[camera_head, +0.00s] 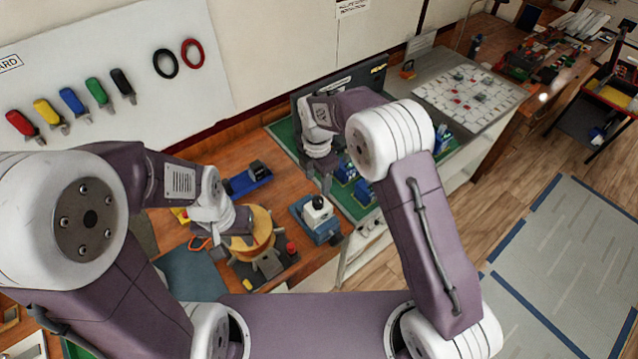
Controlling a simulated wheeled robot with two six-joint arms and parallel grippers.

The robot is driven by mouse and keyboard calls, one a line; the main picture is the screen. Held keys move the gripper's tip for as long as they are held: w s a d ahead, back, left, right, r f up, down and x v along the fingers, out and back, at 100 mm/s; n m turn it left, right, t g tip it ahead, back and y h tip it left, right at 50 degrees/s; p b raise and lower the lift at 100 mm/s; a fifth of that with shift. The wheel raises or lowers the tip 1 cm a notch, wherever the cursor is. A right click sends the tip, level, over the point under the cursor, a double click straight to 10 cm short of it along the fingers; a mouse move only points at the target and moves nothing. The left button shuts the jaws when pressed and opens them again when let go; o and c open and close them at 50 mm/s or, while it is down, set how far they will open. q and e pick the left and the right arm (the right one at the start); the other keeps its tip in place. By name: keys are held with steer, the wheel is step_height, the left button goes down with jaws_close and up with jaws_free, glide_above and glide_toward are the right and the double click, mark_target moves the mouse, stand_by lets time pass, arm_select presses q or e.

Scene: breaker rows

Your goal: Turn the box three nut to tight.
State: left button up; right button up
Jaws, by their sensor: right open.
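Several blue boxes stand on the green mat (352,208) at the centre, among them one box (345,171) and another (365,192). I cannot tell which is box three, and no nut can be made out at this size. My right gripper (326,184) points down over the mat, beside the blue boxes at their left. It is open, and my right arm hides part of the mat. My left gripper (242,224) is over the round wooden piece (262,238) on the brown bench. Its fingers are too unclear to judge.
A blue device with a white top (318,210) stands near the bench's front edge. A blue block (248,179) lies behind my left gripper. A white patterned panel (468,97) lies farther right.

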mark_target(318, 199)
steer(key=shift+s+a+f+p, duration=0.25)
steer(key=shift+s+f+p, duration=0.2)
steer(key=shift+s, duration=0.25)
steer(key=f+p, duration=0.1)
steer(key=f, duration=0.1)
steer(key=w+f+p, duration=0.1)
steer(key=f, duration=0.2)
steer(key=w+d+f, duration=0.1)
steer(key=f, duration=0.1)
steer(key=shift+w+f+p, duration=0.15)
steer(key=shift+f+p, duration=0.05)
steer(key=shift+p, duration=0.2)
steer(key=shift+s+a+f, duration=0.1)
steer(key=shift+s+f, duration=0.1)
steer(key=shift+f, duration=0.1)
steer(key=shift+s+a+f, duration=0.15)
steer(key=shift+s, duration=0.25)
steer(key=shift+w, duration=0.15)
steer(key=shift+c, duration=0.9)
steer(key=shift+w+f, duration=0.1)
steer(key=shift+w, duration=0.05)
steer(key=c, duration=0.6)
jaws_close()
arm_select(q)
step_height(318, 199, up, 4)
steer(key=shift+f, duration=0.2)
